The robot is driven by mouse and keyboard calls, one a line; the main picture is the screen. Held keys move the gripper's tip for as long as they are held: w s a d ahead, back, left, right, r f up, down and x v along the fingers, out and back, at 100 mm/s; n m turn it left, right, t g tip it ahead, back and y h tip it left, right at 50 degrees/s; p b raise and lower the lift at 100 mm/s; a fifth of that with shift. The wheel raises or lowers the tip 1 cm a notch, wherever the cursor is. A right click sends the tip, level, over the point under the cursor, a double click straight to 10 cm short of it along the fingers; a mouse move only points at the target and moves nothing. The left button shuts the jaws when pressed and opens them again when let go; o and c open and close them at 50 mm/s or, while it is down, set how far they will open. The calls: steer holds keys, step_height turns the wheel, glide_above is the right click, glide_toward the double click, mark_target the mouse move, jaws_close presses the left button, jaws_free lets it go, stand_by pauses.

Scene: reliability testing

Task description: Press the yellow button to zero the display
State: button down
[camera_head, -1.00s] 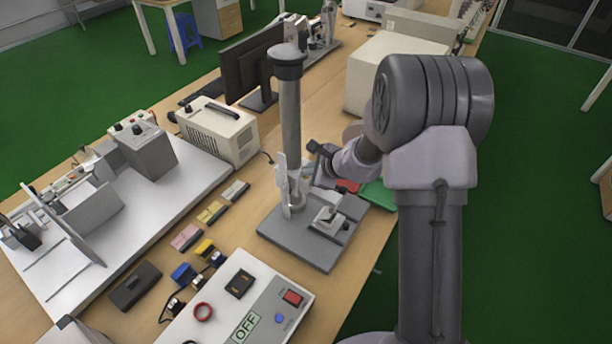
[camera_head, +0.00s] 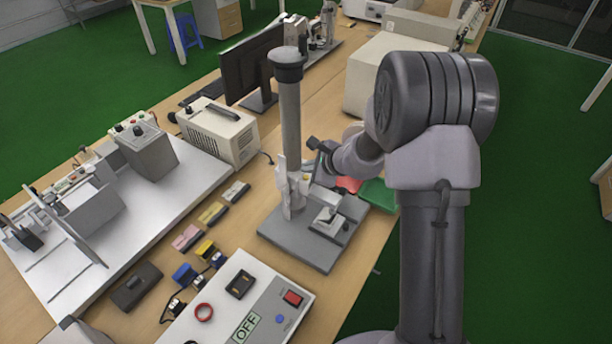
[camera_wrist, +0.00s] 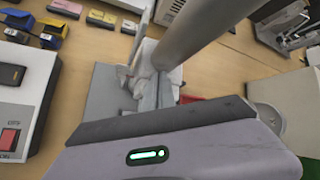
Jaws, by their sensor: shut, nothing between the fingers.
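A test stand with a tall grey column (camera_head: 290,120) and a flat grey base (camera_head: 285,240) stands near the table's right edge. An upright pale plate (camera_head: 291,195) is on the column's lower part, with its display face not readable. My gripper (camera_head: 322,160) is just right of the column, partly hidden by my own wrist. In the wrist view its housing fills the bottom, and the column (camera_wrist: 205,30) rises close in front. The fingers are hard to make out; the gripper is shut and holds nothing. I cannot make out the yellow button clearly, or whether the gripper touches anything.
A white control box (camera_head: 245,300) with a red switch and an OFF label is in front. Small yellow, pink and grey blocks (camera_head: 212,213) lie left of the stand. A beige power unit (camera_head: 218,133) and a monitor (camera_head: 250,65) stand behind.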

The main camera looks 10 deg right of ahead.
mark_target(308, 180)
step_height(308, 180, up, 5)
steer(key=p, duration=0.3)
steer(key=shift+f, duration=0.1)
